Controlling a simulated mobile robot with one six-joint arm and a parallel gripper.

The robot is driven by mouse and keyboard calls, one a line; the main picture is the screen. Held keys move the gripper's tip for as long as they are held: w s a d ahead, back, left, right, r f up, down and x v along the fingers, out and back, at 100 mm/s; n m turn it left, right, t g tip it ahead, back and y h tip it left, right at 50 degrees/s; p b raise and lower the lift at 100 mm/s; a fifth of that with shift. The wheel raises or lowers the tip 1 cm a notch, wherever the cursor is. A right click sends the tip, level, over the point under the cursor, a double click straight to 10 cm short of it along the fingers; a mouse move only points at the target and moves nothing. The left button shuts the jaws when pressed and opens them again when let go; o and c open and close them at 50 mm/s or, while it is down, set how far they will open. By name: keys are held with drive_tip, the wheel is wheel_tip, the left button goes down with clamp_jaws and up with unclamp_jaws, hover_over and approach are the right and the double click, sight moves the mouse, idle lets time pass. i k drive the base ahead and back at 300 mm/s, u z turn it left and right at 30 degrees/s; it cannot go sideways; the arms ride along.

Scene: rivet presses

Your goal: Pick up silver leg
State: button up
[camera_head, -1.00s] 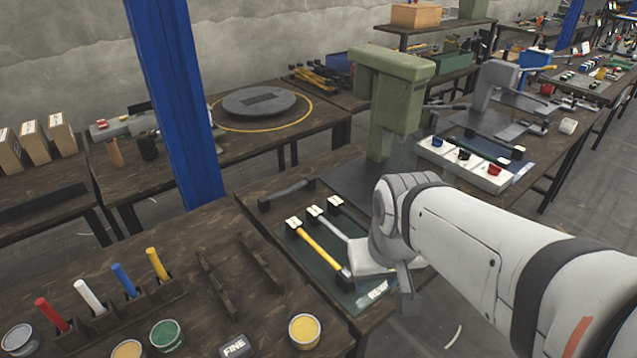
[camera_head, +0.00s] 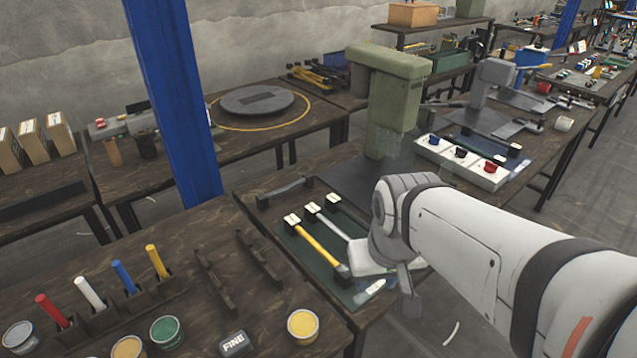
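The silver leg (camera_head: 333,222) lies on a dark green mat (camera_head: 288,238) on the workbench, its upper end in a black holder with a white top. Its lower end is hidden behind my arm. A yellow leg (camera_head: 318,246) lies beside it on the left, between black holders. My gripper (camera_head: 408,290) shows only in part, low over the right edge of the mat, beside the lower end of the silver leg. Its fingertips are not clear, so I cannot tell whether it is open or touching anything.
A green press (camera_head: 388,100) stands behind the mat. A white box with coloured knobs (camera_head: 462,162) is to its right. At the front left are coloured handles in a rack (camera_head: 110,312) and paint cans (camera_head: 303,326). A blue post (camera_head: 172,100) rises at left.

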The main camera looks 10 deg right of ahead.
sight(313, 215)
drive_tip(key=z, duration=0.2)
drive_tip(key=k, duration=0.5)
drive_tip(key=u, duration=2.35)
drive_tip(key=k, duration=1.5)
drive_tip(key=z, duration=1.65)
drive_tip(key=i, duration=1.65)
